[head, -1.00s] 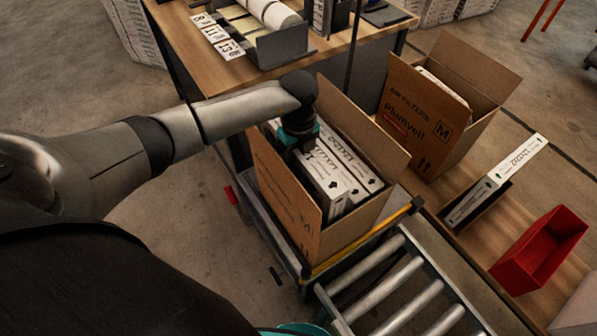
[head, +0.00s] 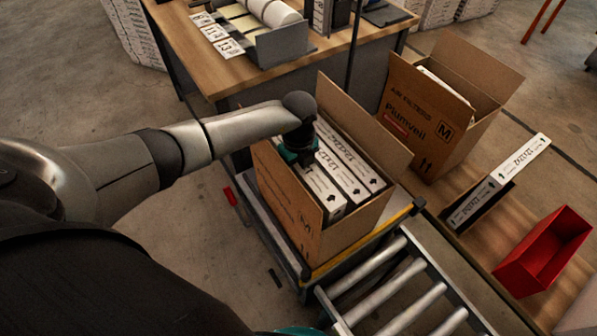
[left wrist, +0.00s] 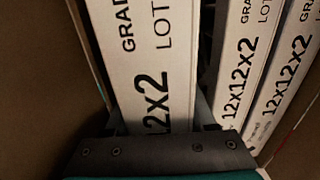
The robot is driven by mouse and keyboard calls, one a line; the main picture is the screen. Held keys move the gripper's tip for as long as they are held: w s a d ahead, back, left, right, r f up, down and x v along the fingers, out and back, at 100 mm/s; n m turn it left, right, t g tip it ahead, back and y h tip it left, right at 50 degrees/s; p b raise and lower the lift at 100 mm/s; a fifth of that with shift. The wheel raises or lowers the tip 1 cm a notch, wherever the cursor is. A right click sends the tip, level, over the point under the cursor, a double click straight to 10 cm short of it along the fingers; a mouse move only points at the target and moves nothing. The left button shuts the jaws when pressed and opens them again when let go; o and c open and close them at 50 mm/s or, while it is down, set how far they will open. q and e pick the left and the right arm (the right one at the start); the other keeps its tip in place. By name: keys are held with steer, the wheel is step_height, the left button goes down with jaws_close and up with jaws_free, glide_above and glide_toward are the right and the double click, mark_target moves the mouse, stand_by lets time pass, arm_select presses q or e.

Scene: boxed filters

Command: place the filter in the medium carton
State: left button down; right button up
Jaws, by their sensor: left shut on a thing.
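The near open carton (head: 287,205), marked M, holds several white boxed filters standing on edge. My left gripper (head: 304,157) reaches down into it and is shut on the white filter (head: 322,187) nearest the left wall. In the left wrist view this held filter (left wrist: 152,60) stands between the two fingers (left wrist: 158,118), with print reading "12x2" partly covered. Two other filters (left wrist: 240,75) stand to its right, with a dark gap between. The held filter's lower edge is hidden, so I cannot tell whether it touches the carton's bottom.
A second open M carton (head: 425,115) stands behind to the right. A filter (head: 520,158) leans in a dark holder (head: 480,207) beside a red bin (head: 540,255). A roller conveyor (head: 390,290) lies in front, and a wooden desk (head: 190,45) behind.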

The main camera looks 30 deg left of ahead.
arm_select(q)
steer(key=c, duration=0.5)
jaws_free()
step_height(320, 180, up, 13)
steer(key=p, duration=0.3)
steer(key=shift+r, duration=0.1)
